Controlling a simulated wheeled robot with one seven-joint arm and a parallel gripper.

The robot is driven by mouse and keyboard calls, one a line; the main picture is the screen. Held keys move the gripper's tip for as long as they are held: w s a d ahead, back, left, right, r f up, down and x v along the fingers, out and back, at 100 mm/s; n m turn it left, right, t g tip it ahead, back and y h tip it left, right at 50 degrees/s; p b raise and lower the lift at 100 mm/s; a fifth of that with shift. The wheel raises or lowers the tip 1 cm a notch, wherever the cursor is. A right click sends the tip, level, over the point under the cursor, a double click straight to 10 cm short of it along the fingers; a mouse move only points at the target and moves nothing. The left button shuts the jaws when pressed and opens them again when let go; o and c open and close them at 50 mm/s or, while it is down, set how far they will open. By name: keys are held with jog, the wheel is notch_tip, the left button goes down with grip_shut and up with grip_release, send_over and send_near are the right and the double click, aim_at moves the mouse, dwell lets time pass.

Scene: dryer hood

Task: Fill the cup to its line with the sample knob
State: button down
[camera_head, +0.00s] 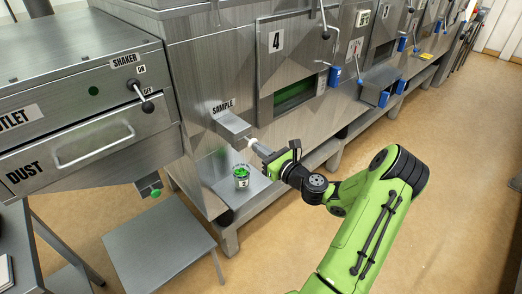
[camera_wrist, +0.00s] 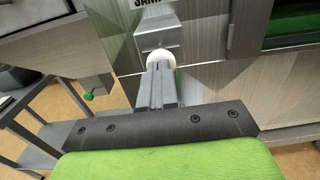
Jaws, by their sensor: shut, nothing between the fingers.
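The sample knob is a white ball on a stem below the SAMPLE label. It shows in the wrist view (camera_wrist: 161,58) and in the head view (camera_head: 252,142), where it sits at the tips of my gripper (camera_head: 260,150). My gripper's shut fingers also show in the wrist view (camera_wrist: 158,75), with their tips at the ball's near side. I cannot tell whether they touch it. The cup (camera_head: 241,178) stands on a small grey shelf (camera_head: 258,185) under the sample spout (camera_head: 231,124). Green material shows in the cup. Its fill line is too small to make out.
The dryer front with hatch 4 (camera_head: 293,95) rises behind the shelf. A shaker unit with a DUST drawer (camera_head: 85,145) is at the left, above a low grey table (camera_head: 160,245). A green knob (camera_head: 155,193) hangs beneath that unit. Open floor lies at the right.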

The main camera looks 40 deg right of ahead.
aim_at(250, 141)
jog(key=w+p, duration=0.2)
jog(key=shift+w+a+r, duration=0.1)
jog(key=shift+w, duration=0.3)
jog(key=shift+r, duration=0.2)
dwell(0.9)
